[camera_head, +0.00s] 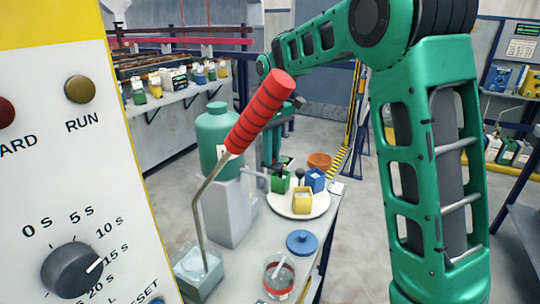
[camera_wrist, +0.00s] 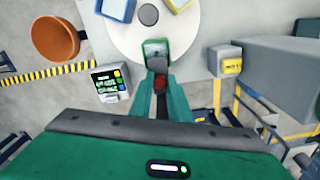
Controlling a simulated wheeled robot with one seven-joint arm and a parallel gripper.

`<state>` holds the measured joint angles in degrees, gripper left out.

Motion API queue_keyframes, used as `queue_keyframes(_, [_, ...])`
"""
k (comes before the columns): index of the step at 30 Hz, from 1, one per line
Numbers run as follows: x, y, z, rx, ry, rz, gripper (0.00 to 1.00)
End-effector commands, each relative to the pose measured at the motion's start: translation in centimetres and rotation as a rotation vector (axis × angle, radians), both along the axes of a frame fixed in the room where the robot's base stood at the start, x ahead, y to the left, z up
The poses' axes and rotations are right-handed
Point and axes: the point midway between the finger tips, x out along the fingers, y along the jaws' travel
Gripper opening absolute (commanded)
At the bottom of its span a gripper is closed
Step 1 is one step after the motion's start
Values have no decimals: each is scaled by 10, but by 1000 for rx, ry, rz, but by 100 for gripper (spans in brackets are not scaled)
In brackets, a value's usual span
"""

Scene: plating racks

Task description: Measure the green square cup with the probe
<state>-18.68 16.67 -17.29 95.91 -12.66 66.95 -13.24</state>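The green square cup (camera_head: 280,183) stands on the left side of a round white plate (camera_head: 312,212). In the wrist view the cup (camera_wrist: 155,46) lies just beyond my fingertips. My gripper (camera_wrist: 160,88) has its two green fingers close together around a slim dark piece with a red part (camera_wrist: 161,83), which looks like the probe. Its grey end overlaps the cup's near edge; whether it is inside the cup is unclear.
A blue square cup (camera_head: 315,179), a yellow square cup (camera_head: 302,200) and a black knob (camera_wrist: 148,14) share the plate. An orange bowl (camera_head: 320,161) stands behind. A red-handled lever (camera_head: 262,110), green tank (camera_head: 218,138), blue lid (camera_head: 301,243) and glass jar (camera_head: 279,277) are nearby.

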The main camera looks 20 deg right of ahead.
Motion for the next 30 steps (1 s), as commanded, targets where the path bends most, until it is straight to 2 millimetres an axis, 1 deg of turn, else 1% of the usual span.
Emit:
queue_keyframes(4, [0, -1, 1, 0, -1, -2, 0])
queue_keyframes(6, [1, -1, 5, 0, -2, -3, 0])
queue_keyframes(8, [1, -1, 15, 1, -4, -3, 0])
queue_keyframes(12, [2, -1, 43, 1, -6, -4, 0])
queue_keyframes(15, [2, -2, 56, 0, -4, -5, 0])
queue_keyframes(18, [1, -1, 60, 0, -4, -4, 0])
queue_keyframes(25, [2, -2, 62, 1, -8, -4, 0])
queue_keyframes(26, [2, -2, 62, 1, -8, -5, 21])
queue_keyframes(27, [1, -2, 62, 1, -8, -4, 30])
queue_keyframes(28, [1, -2, 62, 0, -7, -4, 35])
queue_keyframes(30, [1, -1, 61, 0, -5, -4, 35])
